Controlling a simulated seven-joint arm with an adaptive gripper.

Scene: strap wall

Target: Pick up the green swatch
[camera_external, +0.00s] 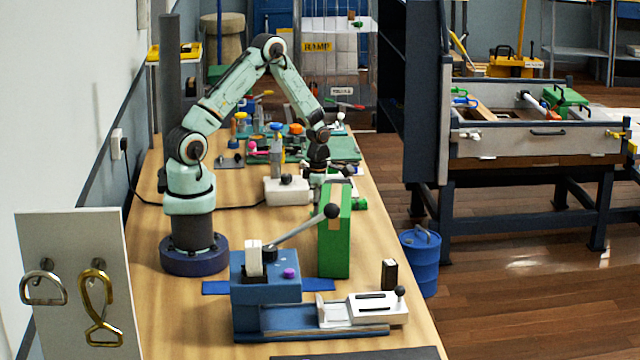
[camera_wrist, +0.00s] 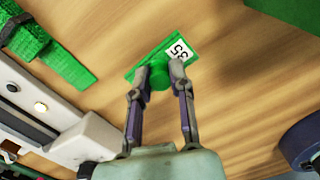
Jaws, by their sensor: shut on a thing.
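The green swatch (camera_wrist: 142,71) is a small flat green piece with a round green knob and a white label reading 35. It shows in the wrist view, just beyond my fingertips. My gripper (camera_wrist: 163,72) is shut on the swatch's knob, one finger on each side. Whether the swatch touches the table or is just above it, I cannot tell. In the external view my gripper (camera_external: 317,182) is low over the workbench, behind a tall green block, which hides the swatch and fingertips.
The tall green block (camera_external: 334,240) stands close in front of my gripper. A white box (camera_external: 287,191) sits to its left. A blue lever device (camera_external: 265,290) stands nearer the camera. A green woven strap (camera_wrist: 50,55) lies left of the swatch in the wrist view. Bare wood surrounds the swatch.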

